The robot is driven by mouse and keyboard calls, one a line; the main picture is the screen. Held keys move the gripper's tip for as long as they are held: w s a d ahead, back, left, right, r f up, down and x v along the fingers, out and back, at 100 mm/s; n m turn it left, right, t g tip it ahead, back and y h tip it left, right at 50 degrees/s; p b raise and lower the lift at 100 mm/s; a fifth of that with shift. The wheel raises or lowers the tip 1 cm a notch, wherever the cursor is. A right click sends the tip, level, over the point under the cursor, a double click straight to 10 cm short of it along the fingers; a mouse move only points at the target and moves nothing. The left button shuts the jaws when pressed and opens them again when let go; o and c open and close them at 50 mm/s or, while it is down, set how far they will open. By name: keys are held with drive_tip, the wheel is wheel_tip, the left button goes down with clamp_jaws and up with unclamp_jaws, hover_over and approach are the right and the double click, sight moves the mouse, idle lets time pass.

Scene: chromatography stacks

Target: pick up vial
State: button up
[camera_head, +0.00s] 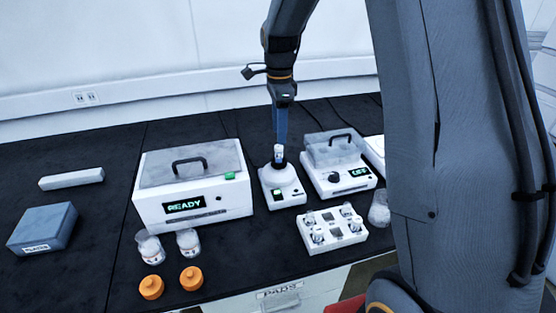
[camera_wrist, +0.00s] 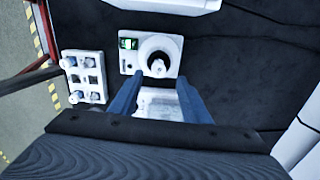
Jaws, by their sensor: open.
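A small vial with a white top (camera_head: 279,151) stands upright in the dark cup on top of a small white mixer-like device (camera_head: 284,194). The vial (camera_wrist: 157,66) and the device (camera_wrist: 131,66) also show in the wrist view. My gripper (camera_head: 280,135) is at the vial in the head view, coming from above and behind. In the wrist view my gripper (camera_wrist: 160,78) has its two blue fingers apart with nothing held, and the vial appears just past the fingertips. Whether a finger touches the vial cannot be told.
A white rack (camera_head: 350,239) with several vials stands front right of the device. A box reading READY (camera_head: 150,212) is left, and a lidded device (camera_head: 350,189) is right. Jars (camera_head: 150,248) and orange caps (camera_head: 191,278) lie in front.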

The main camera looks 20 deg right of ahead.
sight(279, 149)
drive_tip(key=shift+s+a+f+p, duration=0.1)
drive_tip(key=shift+f+p, duration=0.55)
drive_tip(key=shift+f, duration=1.15)
drive_tip(key=shift+s+f+p, duration=0.1)
drive_tip(key=shift+f+p, duration=0.5)
drive_tip(key=shift+f, duration=1.2)
